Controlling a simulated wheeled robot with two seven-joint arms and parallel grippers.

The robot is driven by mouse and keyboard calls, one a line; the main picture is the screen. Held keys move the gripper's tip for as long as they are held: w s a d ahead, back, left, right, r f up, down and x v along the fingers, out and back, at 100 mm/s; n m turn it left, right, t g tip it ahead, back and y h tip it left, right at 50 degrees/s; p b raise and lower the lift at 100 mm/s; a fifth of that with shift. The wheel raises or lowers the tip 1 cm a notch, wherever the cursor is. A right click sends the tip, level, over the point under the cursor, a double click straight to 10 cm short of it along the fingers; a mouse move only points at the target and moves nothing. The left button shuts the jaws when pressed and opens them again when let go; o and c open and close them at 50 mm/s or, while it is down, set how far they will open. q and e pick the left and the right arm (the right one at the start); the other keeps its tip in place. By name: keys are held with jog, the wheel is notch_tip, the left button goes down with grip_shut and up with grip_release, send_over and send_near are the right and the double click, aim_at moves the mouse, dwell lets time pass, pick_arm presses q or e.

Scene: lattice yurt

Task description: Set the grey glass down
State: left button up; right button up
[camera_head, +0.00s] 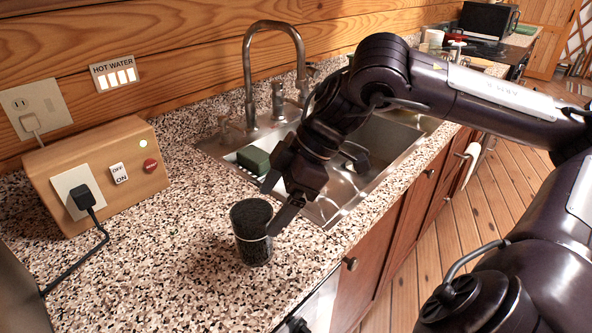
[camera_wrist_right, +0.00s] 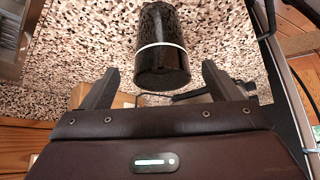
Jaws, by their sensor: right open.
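The grey glass (camera_head: 251,232) is a dark, speckled cylinder with a thin pale band. It stands upright on the speckled countertop (camera_head: 180,262), in front of the sink. My right gripper (camera_head: 274,205) is at the glass, coming from the sink side, with its fingers apart. In the right wrist view the glass (camera_wrist_right: 162,45) lies between and just beyond the open fingertips of the right gripper (camera_wrist_right: 160,74), with gaps on both sides. My left gripper is not in view.
A metal sink (camera_head: 350,180) with a tall faucet (camera_head: 247,75) and a green sponge (camera_head: 253,160) lies behind the gripper. A wooden switch box (camera_head: 125,165) with a black plug and cord stands left. The counter's front edge is close to the glass; bare counter lies left of it.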

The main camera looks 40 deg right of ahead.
jog(key=v, duration=0.7)
dwell(0.4)
